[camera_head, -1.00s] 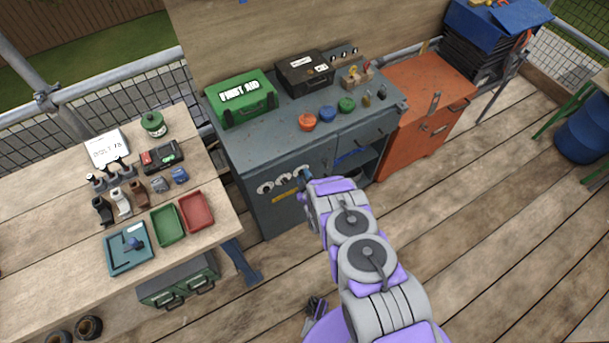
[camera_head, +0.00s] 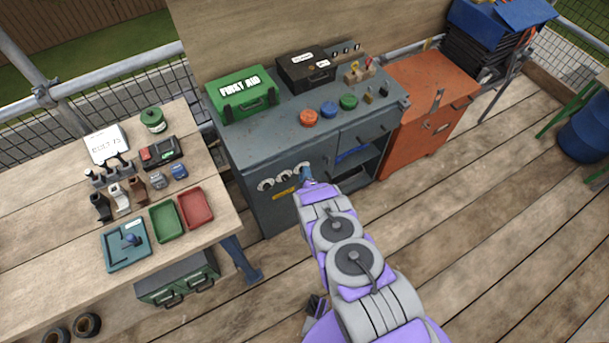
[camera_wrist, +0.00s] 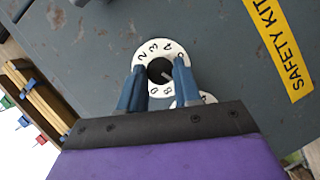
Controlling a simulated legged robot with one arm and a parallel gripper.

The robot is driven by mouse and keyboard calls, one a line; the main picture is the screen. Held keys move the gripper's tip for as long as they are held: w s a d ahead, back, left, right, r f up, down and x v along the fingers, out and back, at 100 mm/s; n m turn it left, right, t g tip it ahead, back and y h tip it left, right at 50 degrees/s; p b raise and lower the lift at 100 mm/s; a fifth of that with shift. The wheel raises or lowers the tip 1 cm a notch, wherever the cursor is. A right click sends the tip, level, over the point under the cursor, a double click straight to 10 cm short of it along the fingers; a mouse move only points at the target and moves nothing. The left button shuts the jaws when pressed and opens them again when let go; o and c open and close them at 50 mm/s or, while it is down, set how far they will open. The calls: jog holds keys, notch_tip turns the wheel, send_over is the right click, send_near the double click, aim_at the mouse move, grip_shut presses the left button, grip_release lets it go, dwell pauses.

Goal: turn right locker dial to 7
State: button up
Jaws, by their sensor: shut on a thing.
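The right locker dial (camera_wrist: 153,56) is a white disc with black digits around a dark centre knob. The digits 2, 3 and 4 show along its upper part in the wrist view; some lower digits are partly covered. My gripper (camera_wrist: 159,75) has its two blue fingers on either side of the centre knob, shut on it. In the head view my gripper (camera_head: 307,177) is at the rightmost of three dials on the grey cabinet front, partly covering it. The middle dial (camera_head: 284,177) and left dial (camera_head: 265,184) are free.
A yellow "SAFETY KIT" label (camera_wrist: 279,45) lies beside the dials. The grey cabinet (camera_head: 250,150) carries a green first aid box (camera_head: 243,97) and a black case (camera_head: 305,71). A wooden table (camera_head: 60,220) with trays stands at the left.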

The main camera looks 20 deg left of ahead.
jog(key=shift+s+a+f, duration=0.1)
jog(key=shift+s+f, duration=0.05)
jog(key=shift+s, duration=0.05)
jog(key=o, duration=0.8)
jog(key=shift+o, duration=1.2)
jog(key=shift+w, duration=0.1)
jog(key=p+v, duration=0.1)
jog(key=v, duration=1.6)
